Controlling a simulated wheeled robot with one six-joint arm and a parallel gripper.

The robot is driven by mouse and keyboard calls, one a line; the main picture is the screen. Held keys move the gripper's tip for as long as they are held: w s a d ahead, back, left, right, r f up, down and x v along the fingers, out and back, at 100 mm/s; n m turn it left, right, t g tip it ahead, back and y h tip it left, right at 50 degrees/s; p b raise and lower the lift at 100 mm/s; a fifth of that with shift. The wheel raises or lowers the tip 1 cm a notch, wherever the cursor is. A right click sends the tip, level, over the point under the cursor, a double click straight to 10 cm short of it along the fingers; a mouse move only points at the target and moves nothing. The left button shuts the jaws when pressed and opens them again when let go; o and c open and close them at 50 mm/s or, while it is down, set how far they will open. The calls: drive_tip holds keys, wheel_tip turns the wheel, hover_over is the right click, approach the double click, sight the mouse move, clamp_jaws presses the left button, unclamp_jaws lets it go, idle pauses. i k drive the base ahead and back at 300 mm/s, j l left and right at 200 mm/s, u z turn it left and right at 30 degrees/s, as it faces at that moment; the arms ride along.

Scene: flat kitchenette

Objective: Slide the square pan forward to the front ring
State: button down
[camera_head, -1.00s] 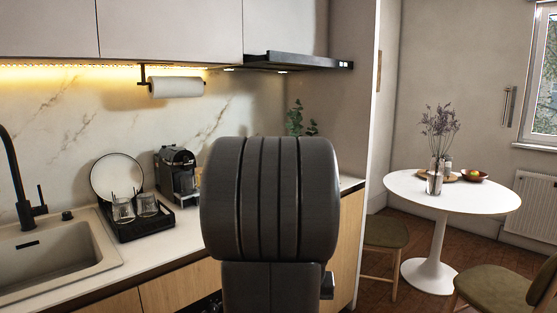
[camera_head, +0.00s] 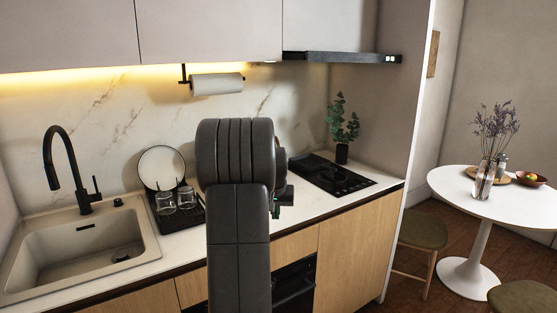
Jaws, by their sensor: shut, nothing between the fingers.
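The black cooktop (camera_head: 345,182) lies in the counter at the right end, below the range hood. My arm stands in the middle of the view and covers the counter just left of the cooktop. Its upper part ends close to the cooktop's left edge in the picture. A small dark part of mine with a green light shows at its right side. My gripper's fingers do not show; they are hidden behind my arm or out of view.
The counter front (camera_head: 365,235) runs below the cooktop. A plant (camera_head: 343,125) stands behind it, under the hood (camera_head: 340,57). A dish rack (camera_head: 185,215) with glasses and the sink (camera_head: 85,250) are left. A round white table (camera_head: 480,200) and chair (camera_head: 423,232) stand right.

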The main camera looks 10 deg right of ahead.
sight(309, 162)
drive_tip(key=i+l+u, duration=0.2)
drive_tip(key=l, duration=0.15)
drive_tip(key=i+l+u, duration=0.2)
drive_tip(key=l, duration=0.15)
drive_tip(key=l+u, duration=0.2)
drive_tip(key=l, duration=0.15)
drive_tip(key=i+l+u, duration=0.2)
drive_tip(key=l, duration=0.2)
drive_tip(key=l+u, duration=0.2)
drive_tip(key=l, duration=0.2)
